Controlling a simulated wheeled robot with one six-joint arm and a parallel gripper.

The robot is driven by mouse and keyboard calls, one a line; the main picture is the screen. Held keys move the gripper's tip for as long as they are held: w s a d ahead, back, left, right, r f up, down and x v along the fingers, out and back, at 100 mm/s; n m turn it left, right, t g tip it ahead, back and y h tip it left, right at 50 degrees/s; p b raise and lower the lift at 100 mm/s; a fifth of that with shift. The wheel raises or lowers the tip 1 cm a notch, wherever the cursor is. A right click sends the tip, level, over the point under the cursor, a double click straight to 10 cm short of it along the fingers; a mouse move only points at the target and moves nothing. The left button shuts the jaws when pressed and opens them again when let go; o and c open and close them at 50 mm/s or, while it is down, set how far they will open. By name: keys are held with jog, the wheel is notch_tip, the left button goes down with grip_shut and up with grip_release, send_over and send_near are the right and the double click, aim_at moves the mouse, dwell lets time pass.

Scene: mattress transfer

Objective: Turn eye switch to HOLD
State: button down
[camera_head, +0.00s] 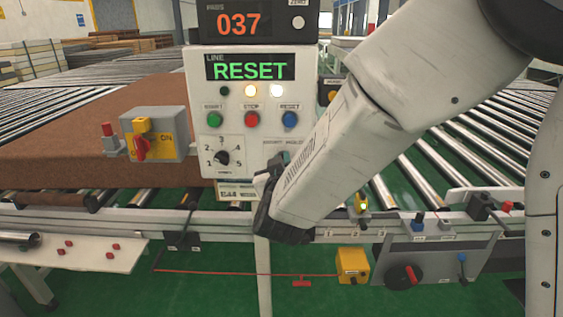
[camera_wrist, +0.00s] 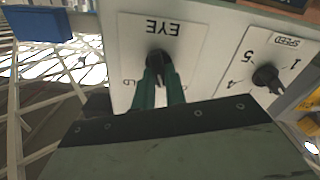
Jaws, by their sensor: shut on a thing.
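The eye switch is a black knob (camera_wrist: 158,60) on a white plate with the word EYE, upside down in the wrist view. My gripper (camera_wrist: 160,78) has its two green fingers on either side of this knob and is shut on it. Which way the knob points is hard to tell. In the head view my gripper (camera_head: 276,168) is at the lower right of the white control panel (camera_head: 197,92), and my arm hides most of the switch.
The panel display (camera_head: 250,69) reads RESET, above green, red and blue buttons. The speed dial (camera_head: 222,157) is close to the left of the switch in the head view. A grey box with a red switch (camera_head: 142,148) stands left. Roller conveyors and a brown mattress (camera_head: 60,145) lie behind.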

jog(key=m, duration=1)
jog(key=shift+d+f+m, duration=0.1)
jog(key=shift+d+m, duration=0.3)
dwell(0.3)
jog(key=c, duration=1.4)
grip_release()
jog(key=shift+c, duration=0.2)
jog(key=s, duration=0.8)
jog(key=shift+a, duration=0.15)
jog(key=shift+w, duration=0.1)
